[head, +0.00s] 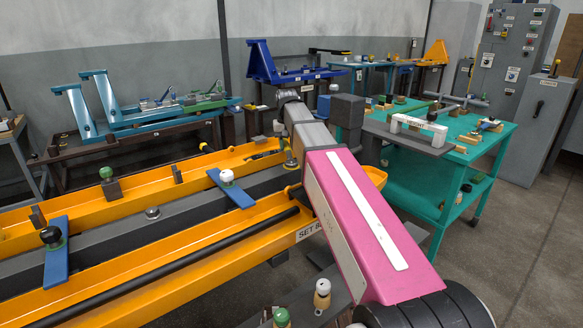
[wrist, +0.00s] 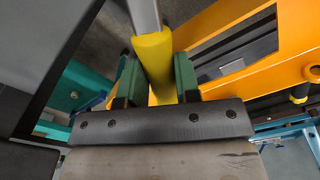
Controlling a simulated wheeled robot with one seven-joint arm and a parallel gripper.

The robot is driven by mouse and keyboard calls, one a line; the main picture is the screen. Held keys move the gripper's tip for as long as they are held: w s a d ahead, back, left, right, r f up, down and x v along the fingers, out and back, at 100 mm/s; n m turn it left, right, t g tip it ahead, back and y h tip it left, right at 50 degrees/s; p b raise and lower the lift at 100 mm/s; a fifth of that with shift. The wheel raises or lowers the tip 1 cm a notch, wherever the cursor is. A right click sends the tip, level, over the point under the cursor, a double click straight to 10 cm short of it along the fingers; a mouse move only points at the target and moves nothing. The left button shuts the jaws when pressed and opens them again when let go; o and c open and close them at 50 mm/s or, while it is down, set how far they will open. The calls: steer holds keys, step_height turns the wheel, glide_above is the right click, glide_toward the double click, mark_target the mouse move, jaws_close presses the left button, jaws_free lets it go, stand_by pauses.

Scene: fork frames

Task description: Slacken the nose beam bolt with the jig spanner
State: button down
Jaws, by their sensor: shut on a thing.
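In the wrist view my gripper (wrist: 156,78) has its green fingers shut on the yellow handle (wrist: 153,55) of a tool with a grey shaft. I take this tool for the jig spanner. Its shaft runs out of the top of the picture and its far end is not visible. In the head view my pink arm reaches over the orange frame, and my fingers and the spanner are mostly hidden behind it. A small silver bolt head (head: 152,212) shows on the dark beam (head: 120,226) between the orange rails. I cannot tell whether it is the nose beam bolt.
The orange frame (head: 150,291) carries blue clamp plates (head: 231,189) with knobs. A teal trolley (head: 400,186) holding a white bracket (head: 418,128) and small parts stands at the right. Teal and blue fixtures stand behind. Grey floor (head: 500,240) is open at the right.

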steer(key=shift+s+a+n, duration=0.3)
steer(key=shift+a+n, duration=0.65)
steer(key=shift+s+a+n, duration=0.25)
steer(key=shift+a+n, duration=0.65)
steer(key=shift+n, duration=0.05)
stand_by(1.3)
steer(key=shift+w+d+m, duration=0.2)
steer(key=shift+d+m, duration=0.3)
steer(key=c, duration=1.6)
jaws_free()
jaws_close()
steer(key=shift+w+d, duration=0.1)
steer(key=shift+d, duration=0.05)
steer(key=shift+r, duration=1.35)
stand_by(0.4)
